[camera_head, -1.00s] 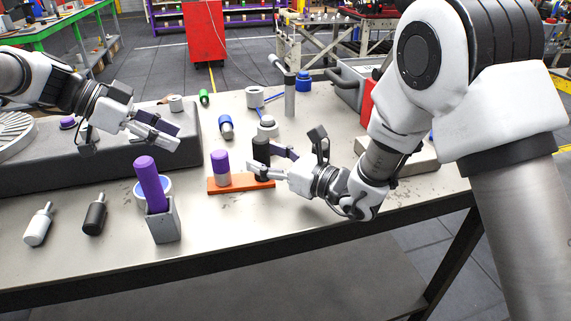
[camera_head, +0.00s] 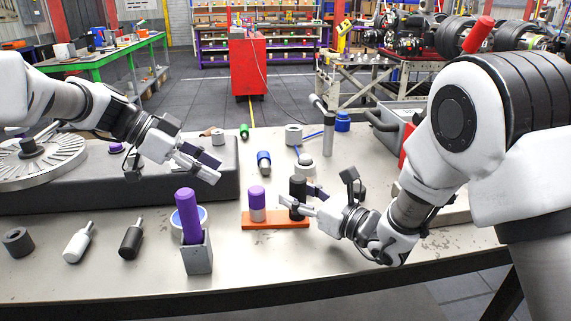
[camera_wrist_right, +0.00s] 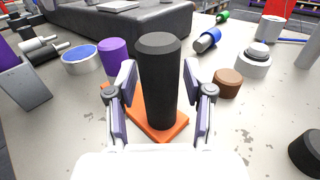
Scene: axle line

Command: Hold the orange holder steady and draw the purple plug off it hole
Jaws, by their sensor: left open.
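The orange holder (camera_head: 262,222) is a flat orange base on the grey table. My right gripper (camera_head: 303,198) is at the black cylinder. In the right wrist view its open fingers (camera_wrist_right: 160,82) lie left and right of the black cylinder (camera_wrist_right: 158,85), with the orange holder (camera_wrist_right: 172,132) below and the purple plug (camera_wrist_right: 113,55) behind at left. My left gripper (camera_head: 213,170) is open and empty, left of the purple plug and higher.
A grey stand (camera_head: 196,256) with a tall purple rod is left of the holder. A blue-topped round part (camera_head: 203,214), white bottle (camera_head: 79,242) and black bottle (camera_head: 131,240) are nearby. A brown cylinder (camera_wrist_right: 228,83) is beside the right gripper. Bare table lies in front.

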